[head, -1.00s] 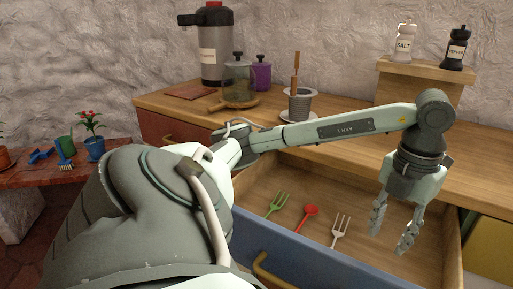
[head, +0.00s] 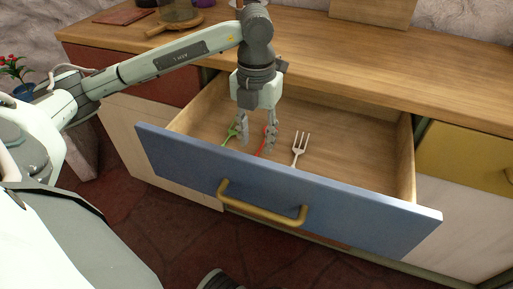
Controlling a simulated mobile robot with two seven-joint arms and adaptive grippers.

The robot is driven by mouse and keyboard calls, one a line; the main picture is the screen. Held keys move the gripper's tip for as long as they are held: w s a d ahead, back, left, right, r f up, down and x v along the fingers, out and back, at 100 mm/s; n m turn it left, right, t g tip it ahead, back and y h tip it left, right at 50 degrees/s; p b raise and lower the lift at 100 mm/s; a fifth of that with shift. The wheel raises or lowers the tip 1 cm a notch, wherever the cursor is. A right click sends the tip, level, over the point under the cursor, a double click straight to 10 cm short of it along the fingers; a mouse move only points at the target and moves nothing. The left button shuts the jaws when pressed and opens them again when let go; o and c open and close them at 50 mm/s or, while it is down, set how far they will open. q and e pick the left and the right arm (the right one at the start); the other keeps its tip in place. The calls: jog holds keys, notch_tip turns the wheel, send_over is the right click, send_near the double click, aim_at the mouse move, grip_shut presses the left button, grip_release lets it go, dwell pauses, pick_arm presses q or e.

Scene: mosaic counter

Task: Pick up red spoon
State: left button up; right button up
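The red spoon (head: 262,147) lies in the open drawer (head: 352,147), partly hidden by my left gripper. My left gripper (head: 257,148) points down over the drawer with its two fingers apart. In the picture the spoon shows between the fingers, close to the right one. I cannot tell whether either finger touches it. A green fork (head: 230,133) lies to the left, partly behind the left finger. A white fork (head: 300,147) lies to the right of the gripper. My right gripper is not in view.
The drawer's blue front (head: 280,185) with a brass handle (head: 262,210) rises in front of the cutlery. The wooden counter (head: 350,60) runs behind the drawer. The drawer's right part is clear.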

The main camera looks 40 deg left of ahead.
aim_at(256, 153)
pick_arm(q)
jog(key=shift+f, duration=1.55)
jog(key=shift+c, duration=0.5)
grip_shut()
jog(key=shift+r, duration=0.1)
